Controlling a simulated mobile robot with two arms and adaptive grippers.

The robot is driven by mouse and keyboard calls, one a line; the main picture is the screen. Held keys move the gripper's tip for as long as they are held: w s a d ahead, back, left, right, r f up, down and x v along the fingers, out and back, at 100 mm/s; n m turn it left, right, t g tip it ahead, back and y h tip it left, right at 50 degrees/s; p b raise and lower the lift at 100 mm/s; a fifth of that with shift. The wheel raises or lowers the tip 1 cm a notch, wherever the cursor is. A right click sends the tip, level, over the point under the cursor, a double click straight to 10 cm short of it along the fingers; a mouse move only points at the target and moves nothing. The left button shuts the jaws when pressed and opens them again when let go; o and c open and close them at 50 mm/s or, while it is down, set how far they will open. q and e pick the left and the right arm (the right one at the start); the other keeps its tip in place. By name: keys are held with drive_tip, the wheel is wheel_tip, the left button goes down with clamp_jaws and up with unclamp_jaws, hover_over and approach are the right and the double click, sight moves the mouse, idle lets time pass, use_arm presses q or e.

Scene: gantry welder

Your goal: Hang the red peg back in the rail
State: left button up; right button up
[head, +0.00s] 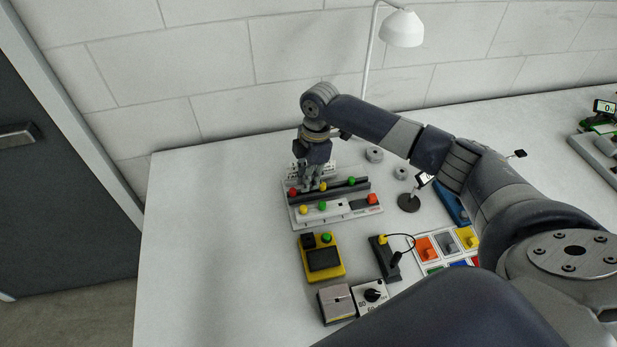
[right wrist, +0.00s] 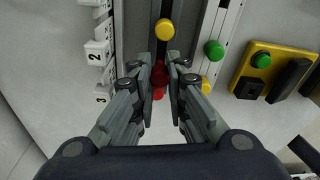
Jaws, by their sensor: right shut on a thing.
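My right gripper (head: 310,186) is over the left part of the dark rail (head: 341,188) in the head view. In the right wrist view its fingers (right wrist: 160,78) are shut on a red peg (right wrist: 160,74), right at the rail. A second red patch (right wrist: 157,94) shows just below it; I cannot tell whether it is the same peg. A red knob (head: 293,192) shows at the rail's left end in the head view. A yellow peg (right wrist: 165,29) and a green peg (head: 351,181) are in the rail. Whether the held peg is seated is hidden. My left gripper is out of view.
Numbered white tags (right wrist: 98,50) stand behind the rail. A yellow box (head: 321,257) is nearer. A lamp (head: 401,29) stands behind. The table's left side is clear.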

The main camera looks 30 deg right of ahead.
drive_tip(key=shift+p, duration=0.45)
drive_tip(key=shift+f, duration=1.2)
idle(0.8)
idle(0.5)
drive_tip(key=o, duration=0.8)
drive_tip(key=shift+c, duration=0.2)
wheel_tip(320, 180, up, 12)
drive_tip(key=d, duration=0.1)
drive_tip(key=shift+d, duration=0.25)
